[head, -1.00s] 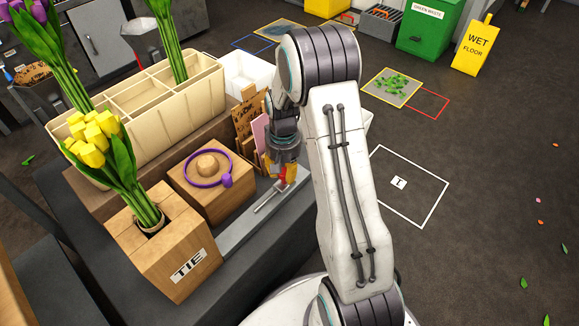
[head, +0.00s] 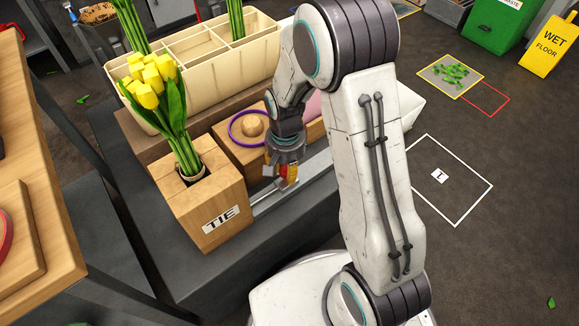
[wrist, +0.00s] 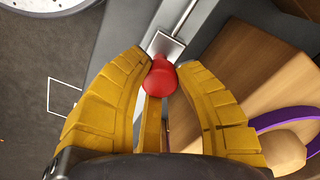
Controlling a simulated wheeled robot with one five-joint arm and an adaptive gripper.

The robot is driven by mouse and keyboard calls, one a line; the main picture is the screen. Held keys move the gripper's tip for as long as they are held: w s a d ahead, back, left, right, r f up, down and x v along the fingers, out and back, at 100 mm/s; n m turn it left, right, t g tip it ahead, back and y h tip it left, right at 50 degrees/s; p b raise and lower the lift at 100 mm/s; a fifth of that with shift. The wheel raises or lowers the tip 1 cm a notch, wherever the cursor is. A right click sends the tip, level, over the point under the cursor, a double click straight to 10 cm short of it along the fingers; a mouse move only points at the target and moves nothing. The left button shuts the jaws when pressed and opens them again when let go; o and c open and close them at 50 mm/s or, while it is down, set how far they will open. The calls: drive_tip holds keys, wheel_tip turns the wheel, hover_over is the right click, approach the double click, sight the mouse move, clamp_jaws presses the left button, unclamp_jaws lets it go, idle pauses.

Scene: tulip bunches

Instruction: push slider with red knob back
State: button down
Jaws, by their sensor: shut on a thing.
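The red knob (wrist: 159,78) sits on a small metal plate (wrist: 166,46) joined to a thin rod in the wrist view. In the head view the knob (head: 292,173) shows at the fingertips, above the grey slider rail (head: 316,168) beside the TIE box. My gripper (wrist: 160,68) has yellow ribbed fingers, one on each side of the knob, closed on it. In the head view my gripper (head: 283,172) points down at the rail, and my arm hides part of the rail's far end.
The wooden TIE box (head: 205,210) with yellow tulips (head: 152,80) stands close left of my gripper. Behind it, a wooden block carries a purple ring (head: 236,120) around a tan knob. A cream divided bin (head: 190,80) stands further back. Open floor lies to the right.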

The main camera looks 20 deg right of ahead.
drive_tip(key=shift+s+a+f, duration=0.1)
drive_tip(key=shift+s+a, duration=0.05)
drive_tip(key=c, duration=0.9)
unclamp_jaws()
drive_tip(key=shift+a, duration=0.15)
drive_tip(key=shift+o, duration=0.2)
wheel_tip(320, 180, up, 12)
wheel_tip(320, 180, up, 19)
drive_tip(key=n+t+p, duration=0.1)
drive_tip(key=n+p, duration=0.1)
drive_tip(key=p, duration=1.1)
hover_over(285, 171)
drive_tip(key=s+d, duration=0.3)
drive_tip(key=s, duration=0.3)
drive_tip(key=s+d+r+n+t+p, duration=0.1)
drive_tip(key=s+r+p, duration=0.4)
drive_tip(key=r+p, duration=0.3)
drive_tip(key=s+d+r+n+t+p, duration=0.1)
drive_tip(key=s+r+p, duration=0.5)
drive_tip(key=r+p, duration=0.3)
drive_tip(key=shift+d+r+n, duration=0.3)
drive_tip(key=shift+d+r, duration=0.05)
drive_tip(key=shift+r, duration=0.5)
